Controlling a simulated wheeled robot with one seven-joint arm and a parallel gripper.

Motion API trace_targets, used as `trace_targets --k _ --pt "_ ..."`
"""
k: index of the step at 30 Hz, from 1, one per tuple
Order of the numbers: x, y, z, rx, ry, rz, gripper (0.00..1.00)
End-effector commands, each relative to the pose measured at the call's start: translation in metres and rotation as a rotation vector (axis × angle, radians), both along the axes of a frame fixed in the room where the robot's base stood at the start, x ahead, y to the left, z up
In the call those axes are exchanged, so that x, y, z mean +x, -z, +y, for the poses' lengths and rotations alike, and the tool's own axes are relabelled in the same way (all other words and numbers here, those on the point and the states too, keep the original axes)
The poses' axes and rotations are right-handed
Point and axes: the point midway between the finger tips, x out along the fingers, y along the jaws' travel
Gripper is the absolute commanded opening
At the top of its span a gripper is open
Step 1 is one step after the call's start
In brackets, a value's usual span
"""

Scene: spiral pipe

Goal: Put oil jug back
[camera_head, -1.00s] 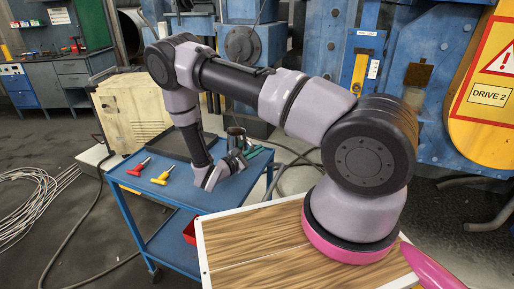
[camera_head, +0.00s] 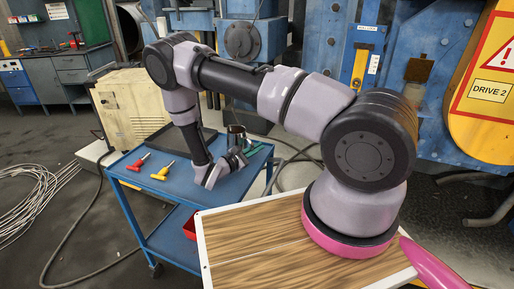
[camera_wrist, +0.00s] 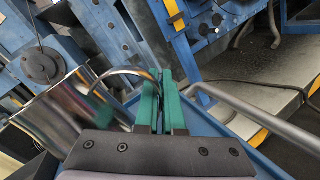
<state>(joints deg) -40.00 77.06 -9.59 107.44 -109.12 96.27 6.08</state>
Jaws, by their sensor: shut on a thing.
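The oil jug, a shiny metal vessel with a curved wire-like handle, shows at the left in the wrist view (camera_wrist: 68,112) and small at the trolley's far right in the head view (camera_head: 235,133). My gripper (camera_wrist: 166,80) has green fingers closed on the jug's handle, with the jug body beside them on the left. In the head view, my gripper (camera_head: 249,152) is over the far right part of the blue trolley top (camera_head: 205,197). I cannot tell whether the jug's base touches the trolley. My wrist hides part of the jug.
A red-handled tool (camera_head: 139,163) and a yellow-handled tool (camera_head: 161,174) lie on the trolley's left. A dark tray (camera_head: 188,141) is at its back. A red bin (camera_head: 190,228) sits on the lower shelf. Blue machinery stands behind, and cables lie on the floor.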

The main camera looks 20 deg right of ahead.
Motion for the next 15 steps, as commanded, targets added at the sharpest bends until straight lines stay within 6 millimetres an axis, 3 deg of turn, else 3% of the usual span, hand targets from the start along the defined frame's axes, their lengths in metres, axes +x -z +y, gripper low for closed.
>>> trace_targets --k 1,4,5,15 --pt "0.0001 0.0008 -0.0001 0.000 0.001 -0.001 0.00" --pt "0.0002 0.0007 0.0000 0.000 0.001 -0.001 0.36" --pt "0.0002 0.0007 0.0000 0.000 0.001 -0.001 0.40" --pt "-0.0011 0.0013 0.0030 0.001 -0.002 0.001 0.40"
